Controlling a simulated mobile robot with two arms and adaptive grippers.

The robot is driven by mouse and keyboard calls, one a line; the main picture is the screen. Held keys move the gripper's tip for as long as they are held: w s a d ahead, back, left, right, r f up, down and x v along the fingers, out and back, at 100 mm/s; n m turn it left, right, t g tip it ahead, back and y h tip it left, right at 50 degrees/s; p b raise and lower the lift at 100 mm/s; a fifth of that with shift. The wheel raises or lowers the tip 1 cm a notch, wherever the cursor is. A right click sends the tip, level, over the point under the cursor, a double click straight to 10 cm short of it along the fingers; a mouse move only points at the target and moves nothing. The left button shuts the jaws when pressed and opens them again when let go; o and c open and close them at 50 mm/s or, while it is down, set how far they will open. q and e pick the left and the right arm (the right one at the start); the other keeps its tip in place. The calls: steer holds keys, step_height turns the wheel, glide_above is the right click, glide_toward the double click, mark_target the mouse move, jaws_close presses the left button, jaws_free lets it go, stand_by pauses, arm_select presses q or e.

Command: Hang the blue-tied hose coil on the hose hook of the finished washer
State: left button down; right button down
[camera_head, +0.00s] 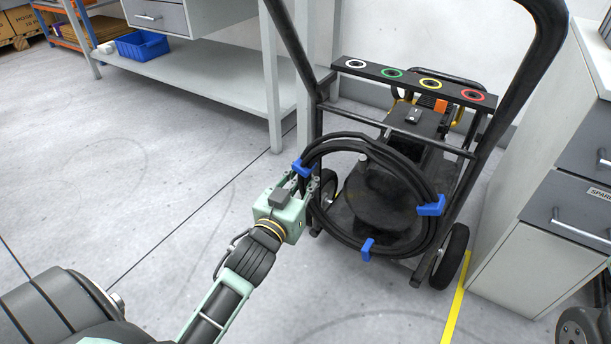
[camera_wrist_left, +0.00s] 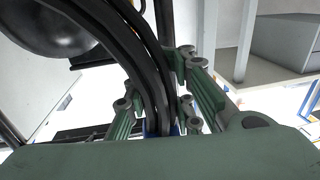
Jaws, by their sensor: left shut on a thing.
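The hose coil (camera_head: 332,237) is black with several blue ties, such as the one at its lower edge (camera_head: 368,249). My left gripper (camera_head: 307,184) is shut on the left side of the coil, near a blue tie. In the left wrist view the hose strands (camera_wrist_left: 150,75) pass between the fingers (camera_wrist_left: 157,115). The coil hangs upright in front of the washer (camera_head: 405,150), which has a black frame, wheels and a bar with coloured rings. I cannot make out the hose hook or whether the coil touches the frame. My right gripper is not in view.
A white cabinet with drawers (camera_head: 560,210) stands close on the right of the washer. A grey workbench (camera_head: 215,80) with a blue bin (camera_head: 142,46) on its lower shelf is at the back left. The floor on the left is clear.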

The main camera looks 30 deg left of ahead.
arm_select(q)
steer(key=shift+r, duration=0.15)
steer(key=c, duration=1.8)
jaws_free()
steer(key=o, duration=0.4)
steer(key=shift+o, duration=0.3)
steer(key=shift+f, duration=0.35)
steer(key=o, duration=1.3)
steer(key=shift+r, duration=0.15)
steer(key=shift+o, duration=0.2)
steer(key=shift+s, duration=0.1)
